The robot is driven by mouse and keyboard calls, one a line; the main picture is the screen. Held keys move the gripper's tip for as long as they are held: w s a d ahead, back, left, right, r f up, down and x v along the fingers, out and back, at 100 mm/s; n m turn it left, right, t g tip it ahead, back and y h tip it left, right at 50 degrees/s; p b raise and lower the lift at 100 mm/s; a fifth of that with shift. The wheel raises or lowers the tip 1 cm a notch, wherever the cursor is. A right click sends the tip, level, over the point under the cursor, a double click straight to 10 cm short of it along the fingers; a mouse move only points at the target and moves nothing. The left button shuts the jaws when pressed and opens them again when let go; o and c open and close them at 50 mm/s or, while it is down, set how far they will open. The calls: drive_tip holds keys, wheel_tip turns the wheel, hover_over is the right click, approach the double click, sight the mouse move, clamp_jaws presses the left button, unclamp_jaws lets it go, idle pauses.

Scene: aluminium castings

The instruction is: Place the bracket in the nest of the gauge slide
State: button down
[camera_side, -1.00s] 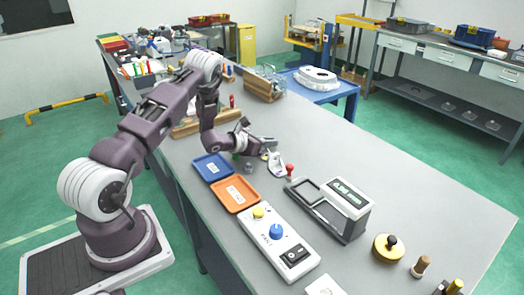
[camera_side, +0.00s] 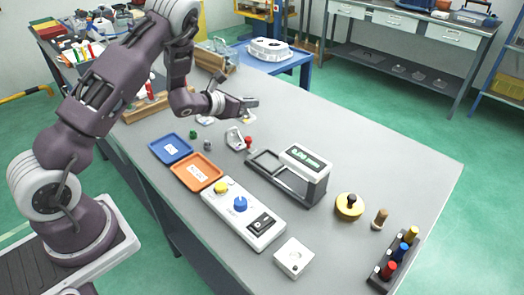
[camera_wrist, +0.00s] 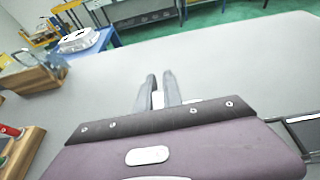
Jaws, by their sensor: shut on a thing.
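My gripper (camera_side: 250,104) is raised above the grey bench, behind the gauge, and it shows at the middle of the wrist view (camera_wrist: 160,82). Its fingers are close together, shut on a small pale piece (camera_wrist: 158,98) that I take to be the bracket. Only a part of it shows, low between and beside the fingers, so its shape and tilt are hidden. The grey gauge (camera_side: 307,167) with a lit display stands to the right, apart from my gripper. An open dark frame (camera_side: 265,161), seemingly its slide and nest, lies at its left and looks empty.
A pale metal part (camera_side: 235,138) and a red knob (camera_side: 249,143) stand between gripper and gauge. Blue (camera_side: 170,158) and orange (camera_side: 197,185) trays, a button box (camera_side: 243,228) and a brass weight (camera_side: 349,206) lie nearer.

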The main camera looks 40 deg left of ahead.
wheel_tip(320, 180, up, 2)
hover_over(262, 153)
drive_tip(key=w, duration=0.4)
drive_tip(key=f, duration=0.5)
drive_tip(key=d+f, duration=0.1)
drive_tip(key=f, duration=0.2)
drive_tip(key=shift+s+d+f, duration=0.1)
drive_tip(key=shift+s+f, duration=0.05)
drive_tip(key=shift+f, duration=0.5)
drive_tip(key=shift+f, duration=0.2)
drive_tip(key=c, duration=1.5)
unclamp_jaws()
drive_tip(key=shift+r, duration=0.1)
